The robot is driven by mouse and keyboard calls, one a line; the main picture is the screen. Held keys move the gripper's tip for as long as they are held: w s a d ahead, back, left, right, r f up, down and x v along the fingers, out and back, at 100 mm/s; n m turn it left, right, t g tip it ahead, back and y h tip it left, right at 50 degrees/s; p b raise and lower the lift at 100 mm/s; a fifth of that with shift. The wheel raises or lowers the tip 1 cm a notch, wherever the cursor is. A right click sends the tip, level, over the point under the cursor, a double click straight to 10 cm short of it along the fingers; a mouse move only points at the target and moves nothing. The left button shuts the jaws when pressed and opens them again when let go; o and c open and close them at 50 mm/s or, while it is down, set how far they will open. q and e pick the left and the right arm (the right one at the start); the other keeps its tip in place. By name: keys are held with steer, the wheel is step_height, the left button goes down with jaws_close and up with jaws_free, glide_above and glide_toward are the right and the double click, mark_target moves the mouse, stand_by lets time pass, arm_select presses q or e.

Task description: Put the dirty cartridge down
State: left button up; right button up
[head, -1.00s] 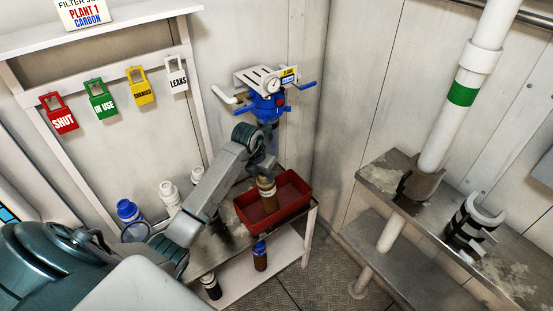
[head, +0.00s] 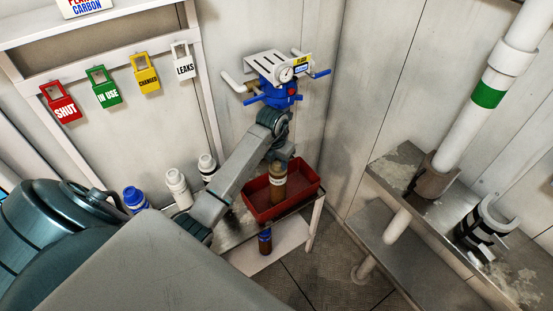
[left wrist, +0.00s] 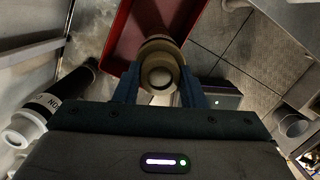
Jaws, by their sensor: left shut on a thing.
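The dirty cartridge (head: 278,184) is a brown cylinder with a pale band, upright in the head view at the red tray (head: 257,206). My left gripper (head: 277,163) is shut on its top end. In the left wrist view, the two fingers of my left gripper (left wrist: 158,92) clasp the cartridge's round tan end (left wrist: 160,70), with the red tray (left wrist: 122,35) beyond it. Whether the cartridge's lower end touches the tray floor cannot be told. My right gripper is not in view.
White bottles (head: 177,188) and a blue-capped bottle (head: 134,198) stand left of the tray. Another blue-capped brown bottle (head: 265,241) stands on the lower shelf. A blue filter head with a gauge (head: 276,85) is on the wall behind. A steel bench (head: 398,170) with a white pipe is right.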

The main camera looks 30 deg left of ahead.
arm_select(q)
steer(key=shift+w+d, duration=0.15)
steer(key=shift+d, duration=0.05)
steer(key=shift+d+f, duration=0.1)
steer(key=shift+f, duration=0.05)
steer(key=o, duration=0.8)
steer(key=shift+c, duration=0.2)
steer(key=shift+o, duration=0.8)
steer(key=shift+a, duration=0.2)
steer(key=shift+d+r, duration=0.1)
steer(key=shift+r, duration=0.2)
steer(key=r+b, duration=0.1)
steer(key=r, duration=0.3)
steer(key=s+r+b, duration=0.1)
steer(key=r, duration=0.1)
steer(key=shift+r+b, duration=0.15)
steer(key=shift+b, duration=0.15)
steer(key=shift+s+r, duration=0.1)
steer(key=shift+r, duration=0.35)
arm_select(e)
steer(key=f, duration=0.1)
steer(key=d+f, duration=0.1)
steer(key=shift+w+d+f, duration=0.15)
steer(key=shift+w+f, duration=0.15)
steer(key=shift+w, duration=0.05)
